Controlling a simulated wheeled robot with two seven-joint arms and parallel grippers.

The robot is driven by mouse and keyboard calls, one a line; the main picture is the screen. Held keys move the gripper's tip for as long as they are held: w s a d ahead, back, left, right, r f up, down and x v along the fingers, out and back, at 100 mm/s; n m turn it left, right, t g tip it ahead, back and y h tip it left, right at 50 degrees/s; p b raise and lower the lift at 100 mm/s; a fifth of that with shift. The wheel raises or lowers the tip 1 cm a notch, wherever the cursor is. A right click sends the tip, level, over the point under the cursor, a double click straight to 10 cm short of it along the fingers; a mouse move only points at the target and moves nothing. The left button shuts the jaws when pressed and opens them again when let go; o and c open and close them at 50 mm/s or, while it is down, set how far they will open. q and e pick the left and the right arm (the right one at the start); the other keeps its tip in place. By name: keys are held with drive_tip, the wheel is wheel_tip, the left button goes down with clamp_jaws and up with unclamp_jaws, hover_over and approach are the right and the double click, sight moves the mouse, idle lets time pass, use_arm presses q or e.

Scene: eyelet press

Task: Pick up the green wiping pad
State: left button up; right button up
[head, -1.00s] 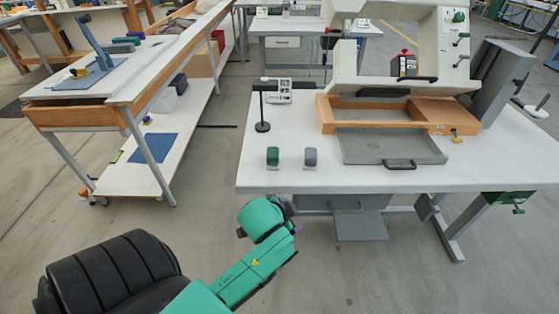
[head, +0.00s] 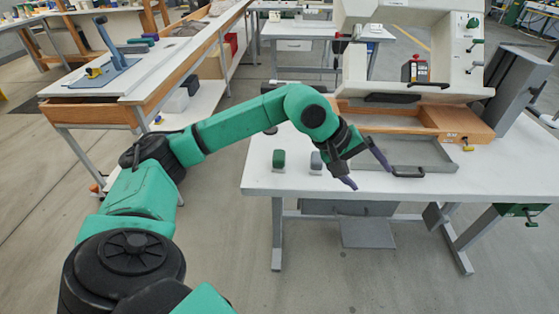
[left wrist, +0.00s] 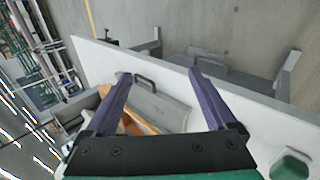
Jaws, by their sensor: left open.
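The green wiping pad (head: 279,159) stands on a small light base near the front left of the white table. A grey pad (head: 316,162) stands just to its right, partly beside my arm. My left gripper (head: 368,176) is open and empty, above the table's front part, to the right of both pads and apart from the green one. In the left wrist view, the open fingers (left wrist: 160,73) have nothing between them that they touch. The green pad (left wrist: 291,165) shows there at the lower right corner, cut by the frame. My right gripper is not in view.
A grey tray (head: 425,153) with a dark handle lies close to my left gripper, in front of a wooden-framed press (head: 480,128). My left arm hides the table's back left part. The front strip of the white table (head: 450,187) is clear.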

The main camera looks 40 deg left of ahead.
use_arm(q)
drive_tip(key=a+y, duration=0.5)
drive_tip(key=a, duration=0.7)
drive_tip(key=m+g+y, duration=0.1)
drive_tip(key=g+y, duration=0.1)
drive_tip(key=y, duration=0.2)
approach(279, 156)
drive_tip(key=p+x, duration=0.1)
drive_tip(key=x, duration=1)
drive_tip(key=shift+w+a+f, duration=0.1)
drive_tip(key=shift+a+f, duration=0.05)
drive_tip(key=shift+f, duration=0.1)
drive_tip(key=shift+r, duration=0.1)
clamp_jaws()
